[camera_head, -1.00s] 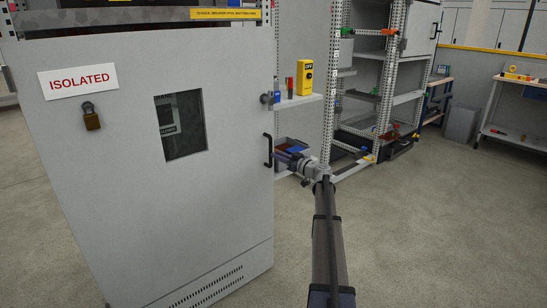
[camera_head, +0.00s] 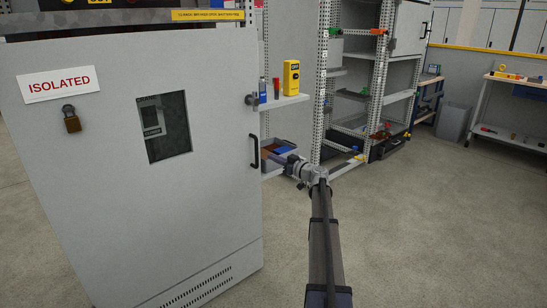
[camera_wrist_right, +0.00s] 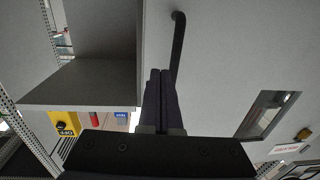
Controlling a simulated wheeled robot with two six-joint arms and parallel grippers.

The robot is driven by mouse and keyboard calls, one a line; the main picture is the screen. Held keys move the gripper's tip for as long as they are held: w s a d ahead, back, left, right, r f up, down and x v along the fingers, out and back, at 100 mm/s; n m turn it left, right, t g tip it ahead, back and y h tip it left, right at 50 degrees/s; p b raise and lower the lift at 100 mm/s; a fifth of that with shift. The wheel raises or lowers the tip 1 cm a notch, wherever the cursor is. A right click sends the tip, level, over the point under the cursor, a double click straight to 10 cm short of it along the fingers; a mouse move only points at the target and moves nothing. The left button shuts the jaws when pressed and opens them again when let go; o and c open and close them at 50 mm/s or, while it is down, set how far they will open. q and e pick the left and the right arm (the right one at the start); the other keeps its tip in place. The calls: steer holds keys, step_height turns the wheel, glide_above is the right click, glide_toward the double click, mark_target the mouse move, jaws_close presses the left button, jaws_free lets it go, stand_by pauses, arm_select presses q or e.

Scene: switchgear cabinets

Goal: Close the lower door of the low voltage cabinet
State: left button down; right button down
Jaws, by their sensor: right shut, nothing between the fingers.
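The large grey lower door (camera_head: 110,190) fills the left of the head view. It carries an "ISOLATED" sign, a small window and a vent at the bottom. Its black bar handle (camera_head: 254,151) is near the right edge; the handle also shows in the right wrist view (camera_wrist_right: 178,38). My right gripper (camera_head: 272,158) is right of the handle and apart from it in the picture. In the right wrist view its dark fingers (camera_wrist_right: 160,76) are together and empty, beside the door face. The handle is not between them. My left gripper is not in view.
Beside the door edge is a shelf (camera_head: 285,101) with a yellow device (camera_head: 291,77); a bin (camera_head: 272,148) sits below. Open metal racks (camera_head: 375,75) stand behind, and a workbench (camera_head: 515,137) at the far right. The floor at right is clear.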

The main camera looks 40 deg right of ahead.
steer(key=s+d, duration=0.1)
steer(key=s, duration=0.8)
steer(key=shift+s+d, duration=0.25)
steer(key=shift+d, duration=0.15)
